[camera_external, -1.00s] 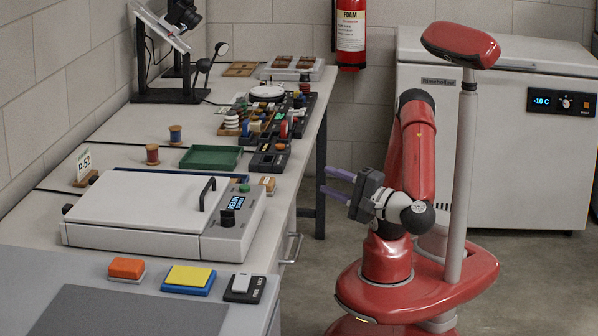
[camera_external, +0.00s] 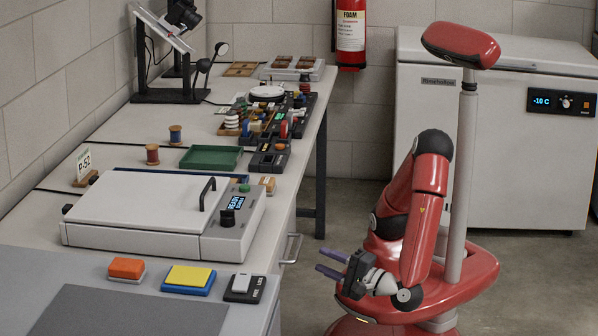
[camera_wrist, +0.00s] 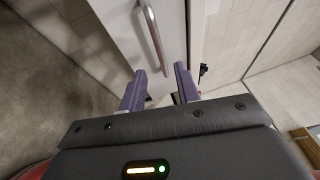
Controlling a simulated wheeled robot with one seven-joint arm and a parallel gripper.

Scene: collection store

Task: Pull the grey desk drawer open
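The grey desk drawer (camera_wrist: 118,22) shows its pale front in the wrist view, with a metal bar handle (camera_wrist: 152,35) on it. In the external view the handle (camera_external: 292,248) juts from the desk's right side, and the drawer front is mostly hidden by the viewing angle. My gripper (camera_external: 327,262) is open and empty, to the right of the handle and slightly lower in the picture. Its purple fingers (camera_wrist: 158,84) are apart in the wrist view and point toward the drawer front. The handle lies beyond the fingertips, not between them.
The desk top holds a white lidded device (camera_external: 140,205), a green tray (camera_external: 211,157) and several small items near its edge. A dark table leg (camera_external: 321,180) stands behind the handle. A white freezer (camera_external: 500,130) is at the back. The floor between desk and base is clear.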

